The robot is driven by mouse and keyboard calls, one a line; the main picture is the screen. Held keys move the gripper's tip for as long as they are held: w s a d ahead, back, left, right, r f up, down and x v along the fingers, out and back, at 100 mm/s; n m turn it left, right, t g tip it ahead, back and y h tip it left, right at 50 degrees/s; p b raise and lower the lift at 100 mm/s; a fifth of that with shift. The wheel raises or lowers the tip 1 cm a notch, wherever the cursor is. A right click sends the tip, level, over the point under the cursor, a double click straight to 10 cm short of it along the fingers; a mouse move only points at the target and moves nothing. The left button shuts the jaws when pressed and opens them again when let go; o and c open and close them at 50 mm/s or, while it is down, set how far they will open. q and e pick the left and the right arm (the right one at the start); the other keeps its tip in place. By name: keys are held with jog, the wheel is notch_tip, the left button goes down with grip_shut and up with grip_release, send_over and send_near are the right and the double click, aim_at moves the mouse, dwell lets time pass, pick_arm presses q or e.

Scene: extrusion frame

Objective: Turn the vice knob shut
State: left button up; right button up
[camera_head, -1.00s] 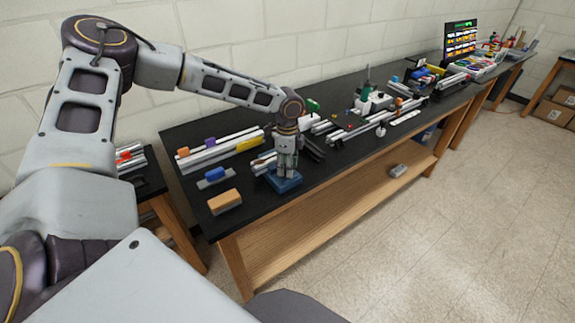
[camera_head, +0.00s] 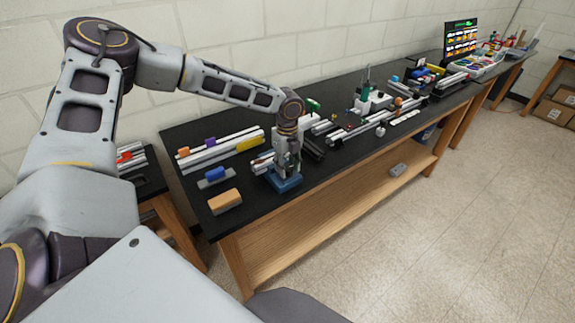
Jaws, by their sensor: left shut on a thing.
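The blue vice (camera_head: 286,183) stands on the black bench top near its front edge, left of the middle of the view. My left gripper (camera_head: 287,168) points down right above the vice and is shut on a part at its top. I take this part to be the vice knob, but the fingers hide it. How far the vice jaws are closed is too small to tell. My right gripper is not in view.
The black bench (camera_head: 245,203) runs back to the right. An orange-tan block (camera_head: 225,201) and a blue clamp piece (camera_head: 215,174) lie left of the vice. Aluminium extrusions (camera_head: 220,146) lie behind. A green-and-white machine (camera_head: 370,103) stands further right.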

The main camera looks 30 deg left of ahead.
aim_at(287, 167)
pick_arm(q)
jog(key=shift+m, duration=0.4)
jog(key=o, duration=1)
jog(key=shift+r, duration=6)
